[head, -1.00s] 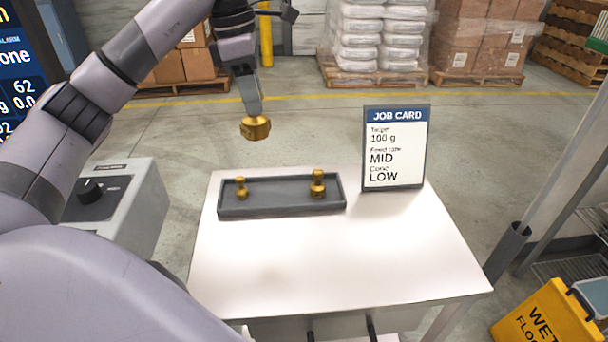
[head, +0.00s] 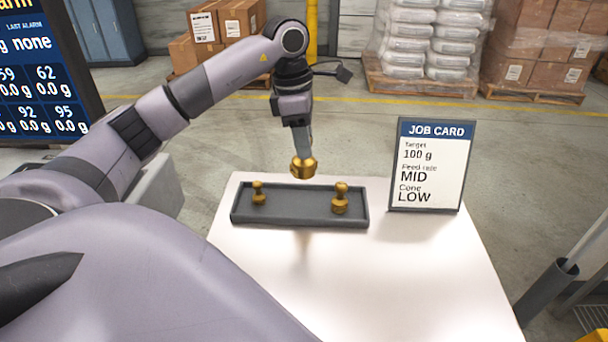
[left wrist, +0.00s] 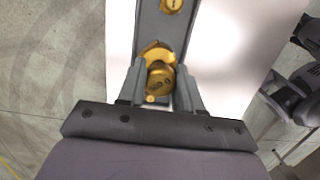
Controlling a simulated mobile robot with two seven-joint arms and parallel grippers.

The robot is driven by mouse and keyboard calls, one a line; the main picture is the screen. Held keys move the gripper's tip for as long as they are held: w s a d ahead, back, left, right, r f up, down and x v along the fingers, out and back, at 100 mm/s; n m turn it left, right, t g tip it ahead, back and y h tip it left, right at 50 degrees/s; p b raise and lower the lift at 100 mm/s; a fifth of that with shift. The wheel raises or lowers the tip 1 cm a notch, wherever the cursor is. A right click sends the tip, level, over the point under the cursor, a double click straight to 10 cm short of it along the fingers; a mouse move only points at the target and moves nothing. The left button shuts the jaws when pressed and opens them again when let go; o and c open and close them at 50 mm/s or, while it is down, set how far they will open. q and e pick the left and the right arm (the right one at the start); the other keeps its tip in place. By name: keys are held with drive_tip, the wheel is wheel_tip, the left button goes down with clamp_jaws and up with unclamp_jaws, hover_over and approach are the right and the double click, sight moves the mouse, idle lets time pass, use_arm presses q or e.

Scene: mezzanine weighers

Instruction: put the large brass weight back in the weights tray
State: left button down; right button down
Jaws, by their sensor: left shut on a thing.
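My left gripper (head: 300,153) is shut on the large brass weight (head: 303,168). It holds the weight in the air above the far middle part of the grey weights tray (head: 300,219), clear of the tray floor. In the left wrist view the held brass weight (left wrist: 160,78) is between the fingers (left wrist: 160,92), with the tray (left wrist: 148,22) beneath. Two smaller brass weights stand upright in the tray, one at the left (head: 258,194) and one at the right (head: 340,200). The space between them is empty. My right gripper is not in view.
The tray lies on a white table (head: 390,285). A job card (head: 430,165) stands upright to the right of the tray. The near part of the table is clear. A screen (head: 40,75) is at the far left, and wrapped pallets stand far behind.

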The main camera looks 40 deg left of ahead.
sight(304, 175)
use_arm(q)
wheel_tip(304, 175, down, 9)
drive_tip(key=shift+r, duration=0.2)
drive_tip(key=shift+f, duration=0.15)
drive_tip(key=c, duration=0.8)
unclamp_jaws()
drive_tip(key=shift+o, duration=0.2)
drive_tip(key=r, duration=0.4)
drive_tip(key=a+r, duration=0.1)
drive_tip(key=r, duration=0.3)
drive_tip(key=s+r, duration=0.1)
drive_tip(key=r, duration=0.3)
drive_tip(key=shift+a, duration=0.15)
